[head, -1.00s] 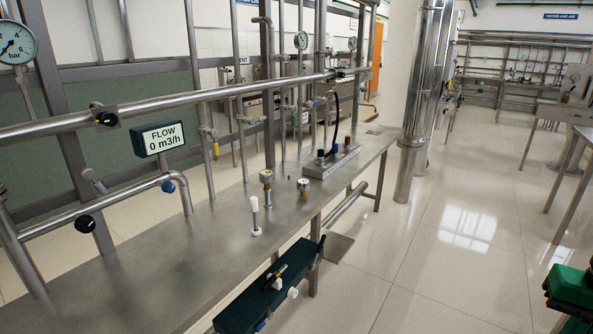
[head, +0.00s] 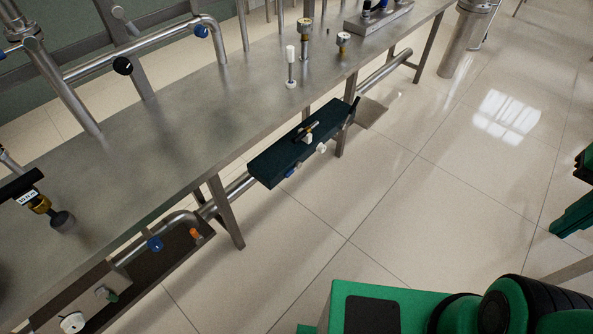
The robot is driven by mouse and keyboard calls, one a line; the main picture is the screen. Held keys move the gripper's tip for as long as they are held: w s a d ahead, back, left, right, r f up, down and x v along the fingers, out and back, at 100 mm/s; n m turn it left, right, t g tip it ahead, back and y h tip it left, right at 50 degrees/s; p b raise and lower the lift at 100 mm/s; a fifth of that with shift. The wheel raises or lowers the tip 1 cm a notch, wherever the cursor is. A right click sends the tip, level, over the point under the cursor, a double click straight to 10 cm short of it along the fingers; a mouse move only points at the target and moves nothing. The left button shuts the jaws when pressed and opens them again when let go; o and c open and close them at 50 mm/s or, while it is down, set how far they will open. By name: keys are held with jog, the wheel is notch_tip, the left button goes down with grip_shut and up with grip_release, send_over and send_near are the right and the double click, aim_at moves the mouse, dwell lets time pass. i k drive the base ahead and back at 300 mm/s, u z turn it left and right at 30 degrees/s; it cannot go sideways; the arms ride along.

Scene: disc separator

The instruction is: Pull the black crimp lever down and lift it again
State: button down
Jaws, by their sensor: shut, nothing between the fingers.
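No part that I can surely tell as the crimp lever shows. A dark box (head: 272,164) hangs along the front edge of the bench, with a small metal rod and pale knobs on it. A short black bar (head: 355,108) stands tilted at its far end; I cannot tell whether it is the lever. A metal block (head: 392,17) on the bench top carries black and blue parts, cut off by the top edge. My gripper is not in view; green and black parts of my own body (head: 385,305) show at the bottom right.
The steel bench (head: 165,135) runs from lower left to upper right, with small fittings such as a white-topped post (head: 290,68) on it. Pipes and a low tray (head: 150,262) lie under its front. The tiled floor (head: 420,200) at the right is open.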

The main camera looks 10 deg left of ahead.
aim_at(343, 125)
jog(key=u, duration=0.05)
jog(key=k, duration=0.55)
jog(key=u, duration=0.45)
jog(key=i, duration=1.8)
jog(key=z, duration=0.4)
